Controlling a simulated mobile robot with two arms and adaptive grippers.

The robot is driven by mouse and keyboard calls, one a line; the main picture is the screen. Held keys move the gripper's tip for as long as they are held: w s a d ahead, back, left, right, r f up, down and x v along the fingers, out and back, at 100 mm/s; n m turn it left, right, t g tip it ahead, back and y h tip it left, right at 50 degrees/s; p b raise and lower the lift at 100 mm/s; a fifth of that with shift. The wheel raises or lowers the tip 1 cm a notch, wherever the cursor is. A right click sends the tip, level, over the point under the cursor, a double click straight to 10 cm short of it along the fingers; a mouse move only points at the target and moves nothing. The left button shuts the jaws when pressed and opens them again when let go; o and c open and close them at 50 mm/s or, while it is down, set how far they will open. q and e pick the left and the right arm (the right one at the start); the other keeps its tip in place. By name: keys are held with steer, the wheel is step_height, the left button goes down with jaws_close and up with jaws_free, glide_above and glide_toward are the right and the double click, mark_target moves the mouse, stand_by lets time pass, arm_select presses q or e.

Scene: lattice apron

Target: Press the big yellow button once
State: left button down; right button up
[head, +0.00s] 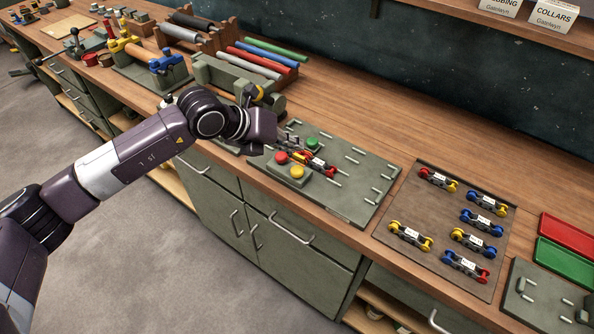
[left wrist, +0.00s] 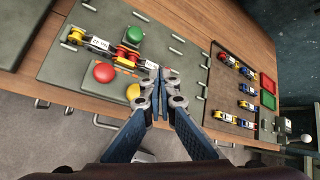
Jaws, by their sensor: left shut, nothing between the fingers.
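The yellow button (head: 297,173) sits at the front of a grey-green panel (head: 345,203) on the bench, beside a red button (head: 281,158). In the left wrist view the yellow button (left wrist: 133,91) is partly hidden behind a finger. A green button (head: 312,143) is farther back. My left gripper (head: 295,144) is shut and empty, over the panel near the red and green buttons. In the left wrist view its fingertips (left wrist: 161,76) are to the right of the yellow button. Contact cannot be told.
A small labelled piece with red and yellow ends (head: 318,164) lies on the panel close to the buttons. Short metal pegs rise from the panel. A brown mat (head: 429,217) with several similar pieces lies to the right. Racks with coloured rolls (head: 268,56) stand behind.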

mark_target(294, 170)
arm_select(q)
step_height(294, 170, down, 6)
steer(key=b, duration=0.3)
steer(key=shift+r, duration=0.2)
stand_by(0.4)
stand_by(0.6)
steer(key=shift+f+b, duration=0.4)
steer(key=shift+b, duration=0.15)
steer(key=shift+f, duration=0.15)
